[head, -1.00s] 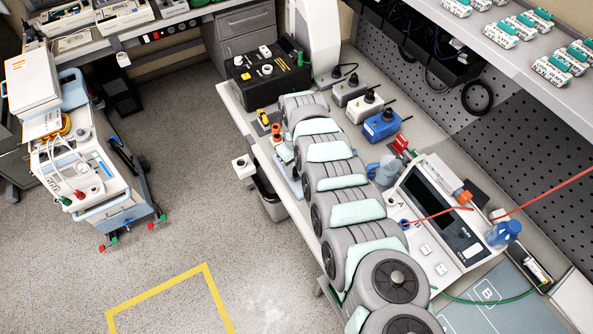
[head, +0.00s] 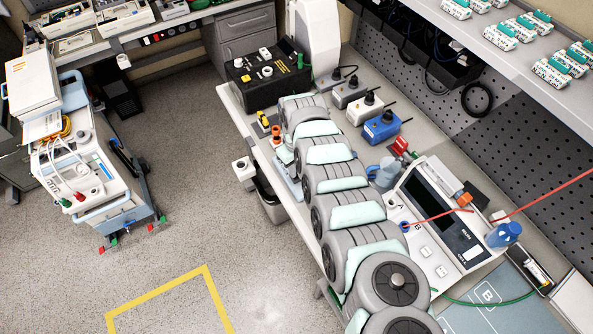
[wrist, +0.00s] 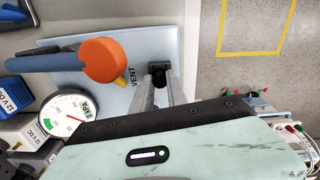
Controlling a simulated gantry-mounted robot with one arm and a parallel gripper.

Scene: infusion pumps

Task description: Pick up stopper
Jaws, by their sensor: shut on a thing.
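In the wrist view my gripper (wrist: 160,88) reaches over a pale blue plate (wrist: 60,58) marked VENT. Its two grey fingers are close together, shut on a small dark piece at their tips, which appears to be the stopper (wrist: 158,70); the fingers hide part of it. An orange round cap (wrist: 104,60) on a blue-grey tube lies just left of the fingers, apart from them. In the head view the orange part (head: 277,131) shows beside my arm at the bench's left edge, and my arm hides the fingertips and the stopper.
A round gauge (wrist: 68,115) and blue 12 V DC box (wrist: 14,93) stand left of my gripper. A black box (head: 266,75), several small power units, including a blue one (head: 382,125), and a white pump console (head: 440,225) crowd the bench.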

